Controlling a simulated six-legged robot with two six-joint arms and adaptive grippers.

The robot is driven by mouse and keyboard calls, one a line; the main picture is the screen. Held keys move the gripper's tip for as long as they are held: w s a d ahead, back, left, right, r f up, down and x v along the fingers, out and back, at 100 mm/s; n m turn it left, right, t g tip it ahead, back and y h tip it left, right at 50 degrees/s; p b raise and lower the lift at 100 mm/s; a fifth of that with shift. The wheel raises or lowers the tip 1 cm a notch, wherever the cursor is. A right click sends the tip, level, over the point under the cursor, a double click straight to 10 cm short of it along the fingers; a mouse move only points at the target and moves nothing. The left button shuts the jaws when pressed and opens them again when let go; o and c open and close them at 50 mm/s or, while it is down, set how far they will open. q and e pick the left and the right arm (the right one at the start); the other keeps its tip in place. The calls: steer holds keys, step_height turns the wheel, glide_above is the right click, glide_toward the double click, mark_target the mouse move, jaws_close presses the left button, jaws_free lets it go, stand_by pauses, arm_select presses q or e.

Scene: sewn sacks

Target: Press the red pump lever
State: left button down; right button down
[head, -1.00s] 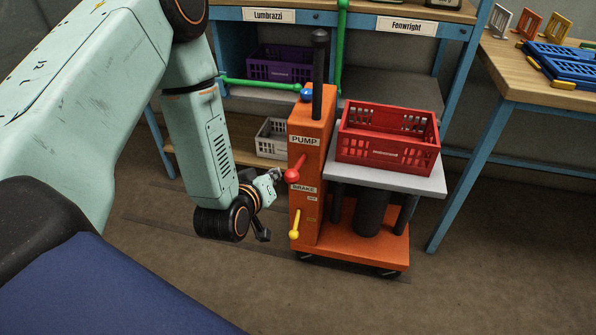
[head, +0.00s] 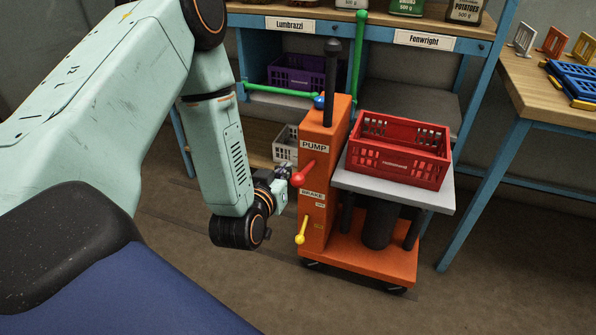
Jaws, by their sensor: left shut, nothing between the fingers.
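The red pump lever (head: 304,174) sticks out of the front of the orange lift cart (head: 318,229), under the PUMP label. Its red knob end points left and down. My left gripper (head: 288,174) is shut and empty, right beside the red knob at its left. I cannot tell whether its fingertips touch the knob. My left arm hides part of the gripper. My right gripper is not in view.
A yellow brake lever (head: 302,230) sits below the red one. A red crate (head: 398,150) stands on the cart's grey platform (head: 395,190). Behind are blue-framed shelves with a purple crate (head: 297,74) and green bars (head: 357,62). Open floor lies in front.

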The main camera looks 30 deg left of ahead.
mark_target(296, 176)
arm_select(q)
steer(key=shift+a, duration=0.1)
steer(key=b+x, duration=0.2)
steer(key=x, duration=0.7)
steer(key=shift+w+f+b, duration=0.2)
steer(key=shift+w+b, duration=0.05)
steer(key=shift+b, duration=0.05)
steer(key=shift+s+d+f+b, duration=0.15)
steer(key=shift+f+b, duration=0.1)
steer(key=shift+f, duration=0.3)
steer(key=shift+s+d+f+b, duration=0.1)
steer(key=shift+s+f+b, duration=0.1)
steer(key=shift+f, duration=0.3)
steer(key=shift+s+d+f, duration=0.15)
steer(key=shift+s+f, duration=0.35)
steer(key=shift+f, duration=0.1)
steer(key=shift+b, duration=0.3)
